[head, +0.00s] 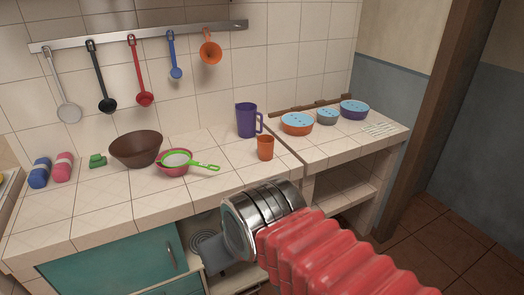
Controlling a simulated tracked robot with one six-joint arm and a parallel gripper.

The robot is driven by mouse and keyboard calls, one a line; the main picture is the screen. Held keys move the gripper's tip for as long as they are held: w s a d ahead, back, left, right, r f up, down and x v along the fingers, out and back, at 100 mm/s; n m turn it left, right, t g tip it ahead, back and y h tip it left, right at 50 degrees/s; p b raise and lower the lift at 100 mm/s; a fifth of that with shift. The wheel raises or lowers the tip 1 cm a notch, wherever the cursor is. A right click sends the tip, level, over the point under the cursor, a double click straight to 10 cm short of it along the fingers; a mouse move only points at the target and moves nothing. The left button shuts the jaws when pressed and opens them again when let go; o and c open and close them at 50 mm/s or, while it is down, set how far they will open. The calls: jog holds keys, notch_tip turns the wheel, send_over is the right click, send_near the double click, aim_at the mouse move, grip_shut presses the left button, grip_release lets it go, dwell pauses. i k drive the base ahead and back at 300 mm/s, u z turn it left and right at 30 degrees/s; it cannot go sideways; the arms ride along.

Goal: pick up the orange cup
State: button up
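The orange cup (265,148) stands upright on the tiled counter (225,178), close to the counter's right end. A purple jug (246,120) stands just behind it and to its left. My arm, with a red ribbed sleeve and a metal wrist, reaches in from the lower right. My gripper (215,258) is at the left end of the metal wrist, below and in front of the cup, apart from it. Only a dark grey part of the gripper shows, so its fingers cannot be made out.
A brown bowl (136,149) and a pink bowl with a green strainer (205,166) stand left of the cup. Lidded bowls (297,124) stand on the right counter section. Utensils hang from a wall rail (130,38). The counter's front edge lies between my gripper and the cup.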

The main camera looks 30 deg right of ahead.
aim_at(266, 148)
jog(key=u, duration=0.05)
jog(key=i, duration=0.95)
jog(key=z, duration=0.05)
